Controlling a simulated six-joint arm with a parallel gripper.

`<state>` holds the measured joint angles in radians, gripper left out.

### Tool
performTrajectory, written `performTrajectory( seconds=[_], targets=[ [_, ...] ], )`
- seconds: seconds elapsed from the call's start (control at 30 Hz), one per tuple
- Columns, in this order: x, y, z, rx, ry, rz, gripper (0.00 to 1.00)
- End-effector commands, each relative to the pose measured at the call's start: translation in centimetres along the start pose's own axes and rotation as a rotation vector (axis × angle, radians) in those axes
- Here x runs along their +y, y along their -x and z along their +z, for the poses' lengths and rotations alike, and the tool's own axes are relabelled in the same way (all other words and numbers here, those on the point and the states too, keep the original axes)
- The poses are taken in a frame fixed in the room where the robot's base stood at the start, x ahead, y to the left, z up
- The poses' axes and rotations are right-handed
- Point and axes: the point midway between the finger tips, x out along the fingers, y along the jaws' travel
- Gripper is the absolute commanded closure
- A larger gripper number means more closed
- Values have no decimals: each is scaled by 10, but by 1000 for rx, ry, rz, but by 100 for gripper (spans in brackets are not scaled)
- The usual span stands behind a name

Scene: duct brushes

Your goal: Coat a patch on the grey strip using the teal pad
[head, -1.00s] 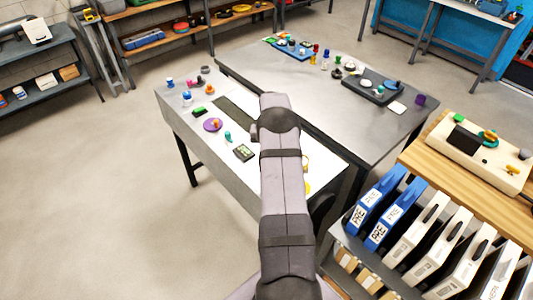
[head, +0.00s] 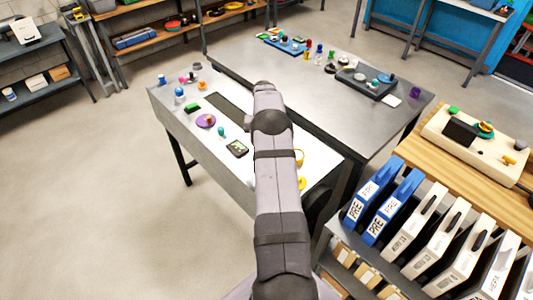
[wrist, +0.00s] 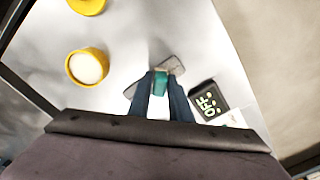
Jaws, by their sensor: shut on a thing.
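In the wrist view my gripper (wrist: 160,88) is shut on a teal piece (wrist: 160,82), taken to be the teal pad, low over the white worktop. A flat grey piece (wrist: 174,66) shows just beyond the fingertips, partly hidden by them; I cannot tell what it is or whether the pad touches it. In the head view the dark grey strip (head: 228,104) lies on the white-topped table, to the left of my arm. My arm hides my gripper there. A small teal object (head: 220,131) stands near the strip's front end.
A yellow-rimmed cup (wrist: 87,67) stands to the left. A purple disc (head: 205,120) and a green block (head: 193,108) sit left of the strip. A grey table (head: 300,80) adjoins behind.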

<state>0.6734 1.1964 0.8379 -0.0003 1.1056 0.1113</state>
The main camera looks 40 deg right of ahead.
Motion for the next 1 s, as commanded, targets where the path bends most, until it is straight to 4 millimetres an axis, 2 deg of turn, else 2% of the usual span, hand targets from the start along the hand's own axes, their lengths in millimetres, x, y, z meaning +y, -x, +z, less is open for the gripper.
performTrajectory(
  seconds=[0.17,0.4,1.0],
  targets=[
    [-10,-4,-11,3,0,0,100],
    [-17,0,-16,0,0,0,100],
    [-7,-2,-25,-1,-1,0,100]
  ],
)
